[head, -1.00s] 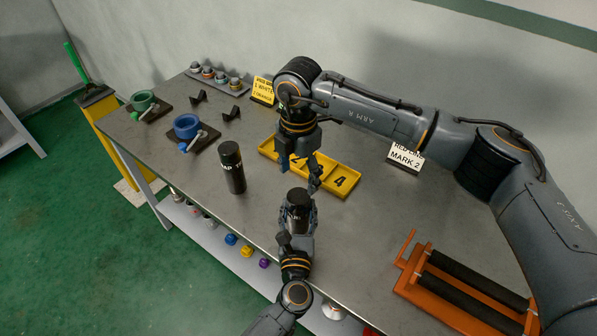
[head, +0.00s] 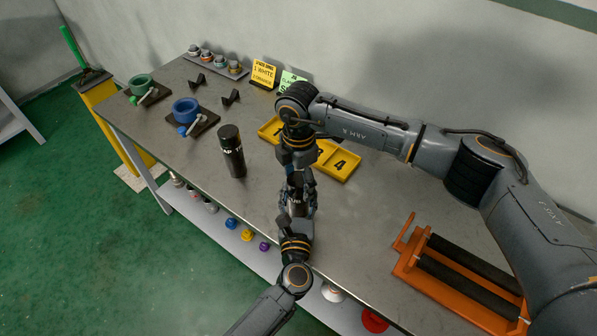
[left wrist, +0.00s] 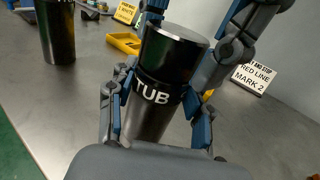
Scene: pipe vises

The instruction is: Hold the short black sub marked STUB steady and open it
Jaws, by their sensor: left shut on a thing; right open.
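The short black sub (left wrist: 178,58) stands roughly upright in the left wrist view, with the letters "TUB" showing below a seam and a wider upper part. My left gripper (head: 297,208) is shut on its lower body, one finger on each side. My right gripper (head: 298,182) is open and points down over the sub's top. In the left wrist view, its blue-padded fingers (left wrist: 190,38) reach down beside the upper part. From the head, the grippers mostly hide the sub, and I cannot tell whether the right fingers touch it.
A taller black cylinder (head: 231,152) stands left of the grippers. A numbered yellow tray (head: 338,163) lies behind them. Blue (head: 187,111) and green (head: 141,84) vises sit at the left. An orange roller stand (head: 455,277) is at right. Bare bench lies between.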

